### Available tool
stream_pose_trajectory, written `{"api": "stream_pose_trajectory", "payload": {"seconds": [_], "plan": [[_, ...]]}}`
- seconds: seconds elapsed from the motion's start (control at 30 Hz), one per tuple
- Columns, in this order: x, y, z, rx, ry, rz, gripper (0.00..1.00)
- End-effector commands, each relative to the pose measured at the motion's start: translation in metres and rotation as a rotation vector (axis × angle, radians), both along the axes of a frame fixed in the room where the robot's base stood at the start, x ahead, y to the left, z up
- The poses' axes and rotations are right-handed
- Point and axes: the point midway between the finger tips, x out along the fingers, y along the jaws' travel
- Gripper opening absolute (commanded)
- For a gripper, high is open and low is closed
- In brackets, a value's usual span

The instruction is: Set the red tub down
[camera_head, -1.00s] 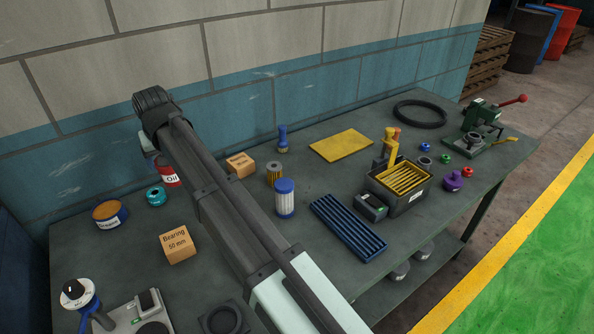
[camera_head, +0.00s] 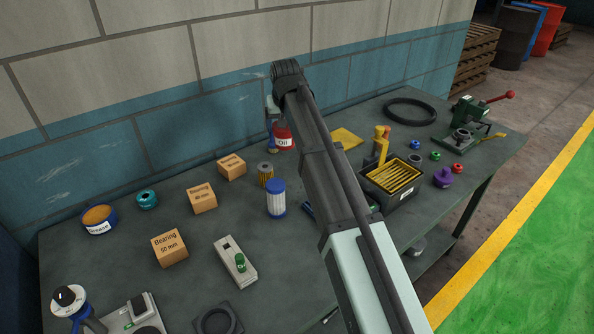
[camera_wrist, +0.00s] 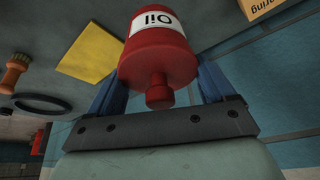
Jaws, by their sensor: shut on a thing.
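The red tub (camera_head: 284,135) has a white "Oil" label and hangs at the end of my arm, near the back of the bench by the wall in the head view. In the wrist view the red tub (camera_wrist: 160,55) is between the two blue fingers of my gripper (camera_wrist: 160,80), with its knobbed end toward the camera. My gripper is shut on it. In the head view the gripper is mostly hidden behind my arm. The gap between tub and bench top cannot be made out clearly.
A yellow sheet (camera_head: 346,138) lies to the right, partly covered by my arm.

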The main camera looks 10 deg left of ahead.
Motion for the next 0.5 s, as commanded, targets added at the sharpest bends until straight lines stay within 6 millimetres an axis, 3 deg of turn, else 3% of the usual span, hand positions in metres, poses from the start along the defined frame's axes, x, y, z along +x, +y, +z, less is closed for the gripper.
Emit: {"api": "stream_pose_trajectory", "payload": {"seconds": [0.1, 0.2, 0.37, 0.5], "plan": [[0.01, -0.025, 0.001, 0.001, -0.001, -0.031, 0.39], [0.014, -0.037, 0.001, 0.001, -0.001, -0.044, 0.39], [0.012, -0.038, -0.006, -0.004, 0.002, -0.022, 0.39], [0.011, -0.038, -0.023, -0.006, 0.004, -0.018, 0.39]]}}
